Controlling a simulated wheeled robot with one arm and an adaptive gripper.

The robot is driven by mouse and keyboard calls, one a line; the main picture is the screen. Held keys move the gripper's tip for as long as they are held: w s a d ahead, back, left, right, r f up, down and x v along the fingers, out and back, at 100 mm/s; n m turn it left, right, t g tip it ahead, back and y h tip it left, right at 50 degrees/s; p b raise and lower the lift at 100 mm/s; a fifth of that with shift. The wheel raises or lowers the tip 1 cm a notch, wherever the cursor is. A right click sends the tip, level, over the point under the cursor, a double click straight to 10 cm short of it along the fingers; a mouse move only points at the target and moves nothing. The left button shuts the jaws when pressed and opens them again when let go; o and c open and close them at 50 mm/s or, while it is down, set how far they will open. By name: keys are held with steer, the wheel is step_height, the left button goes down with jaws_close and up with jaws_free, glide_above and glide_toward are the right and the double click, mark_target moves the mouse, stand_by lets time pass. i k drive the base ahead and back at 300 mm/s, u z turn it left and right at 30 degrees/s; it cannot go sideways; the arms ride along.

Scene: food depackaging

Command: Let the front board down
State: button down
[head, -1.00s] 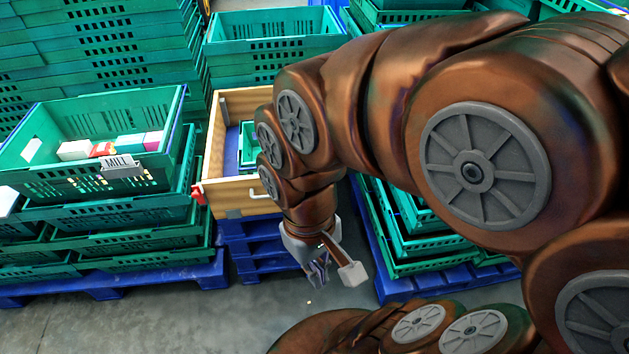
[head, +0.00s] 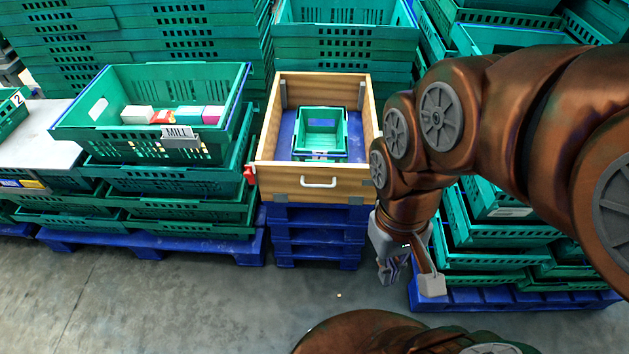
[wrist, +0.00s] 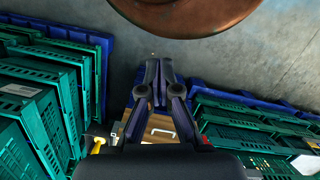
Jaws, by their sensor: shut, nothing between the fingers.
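The front board (head: 315,185) is a wooden panel with a white handle (head: 318,182), standing upright across the front of a wooden-sided box on stacked blue pallets. A red catch (head: 249,174) shows at the board's left end. A small green crate (head: 320,130) sits inside the box on a blue floor. My gripper (head: 390,270) hangs to the right of the board and lower than it, fingers pointing down, shut and empty. In the wrist view my gripper (wrist: 158,72) has its fingers together, with the board's handle (wrist: 160,131) beyond them.
A green crate labelled MILL (head: 105,140) holds several small cartons on a stack to the left. More green crates (head: 480,245) stand on a blue pallet to the right. The grey floor (head: 200,300) in front is clear.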

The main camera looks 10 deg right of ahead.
mark_target(278, 182)
steer(key=u, duration=0.2)
steer(key=k, duration=0.95)
steer(key=u, duration=1.3)
steer(key=i, duration=0.65)
steer(key=z, duration=0.7)
steer(key=i, duration=0.6)
steer(key=z, duration=0.6)
